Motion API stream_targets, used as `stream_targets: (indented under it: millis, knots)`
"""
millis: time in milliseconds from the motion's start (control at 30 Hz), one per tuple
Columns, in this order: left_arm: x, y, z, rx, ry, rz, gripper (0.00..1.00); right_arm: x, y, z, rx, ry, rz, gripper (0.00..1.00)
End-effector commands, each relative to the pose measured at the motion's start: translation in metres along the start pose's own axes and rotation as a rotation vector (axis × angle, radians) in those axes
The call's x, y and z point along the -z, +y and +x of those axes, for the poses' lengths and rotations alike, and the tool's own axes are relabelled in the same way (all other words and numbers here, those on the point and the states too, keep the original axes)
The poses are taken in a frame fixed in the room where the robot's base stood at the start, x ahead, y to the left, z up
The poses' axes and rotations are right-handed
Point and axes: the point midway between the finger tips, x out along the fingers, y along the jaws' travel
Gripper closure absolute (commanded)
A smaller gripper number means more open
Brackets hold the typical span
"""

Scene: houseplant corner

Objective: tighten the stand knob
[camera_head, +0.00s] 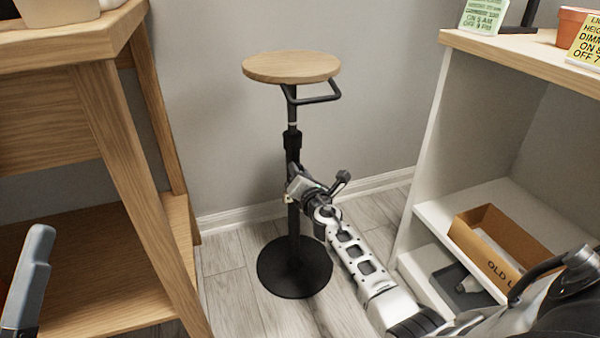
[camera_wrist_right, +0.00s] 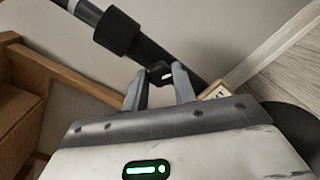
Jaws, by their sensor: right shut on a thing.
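The stand has a round wooden top (camera_head: 290,66), a black pole (camera_head: 294,222) and a round black base (camera_head: 294,268) on the floor. It stands upright. In the right wrist view its dark collar (camera_wrist_right: 116,32) and pole run diagonally. The small black knob (camera_wrist_right: 160,72) on the pole sits between the fingertips of my right gripper (camera_wrist_right: 159,80), which is shut on it. In the head view my right gripper (camera_head: 296,190) is at the pole below the collar and hides the knob. One grey finger of my left gripper (camera_head: 30,275) shows at the left edge; its opening cannot be told.
A wooden shelf unit (camera_head: 125,150) stands close on the left. A white shelf unit (camera_head: 425,150) on the right holds a cardboard box (camera_head: 508,262). A small tag with lettering (camera_wrist_right: 217,92) shows beside the right fingers. The wall is behind the stand.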

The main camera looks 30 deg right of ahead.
Motion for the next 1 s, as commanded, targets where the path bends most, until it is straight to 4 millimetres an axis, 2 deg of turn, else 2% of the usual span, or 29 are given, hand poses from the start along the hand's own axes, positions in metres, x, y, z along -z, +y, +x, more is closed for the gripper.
stream_targets:
  millis: [500,1000]
  knots:
    - [-0.002,-0.002,0.0,0.013,-0.022,-0.028,0.64,0.0,-0.001,-0.001,0.006,0.031,0.49,0.96]
    - [-0.014,-0.002,-0.003,0.033,-0.104,-0.102,0.64,0.0,-0.001,-0.001,0.012,0.06,0.965,0.96]
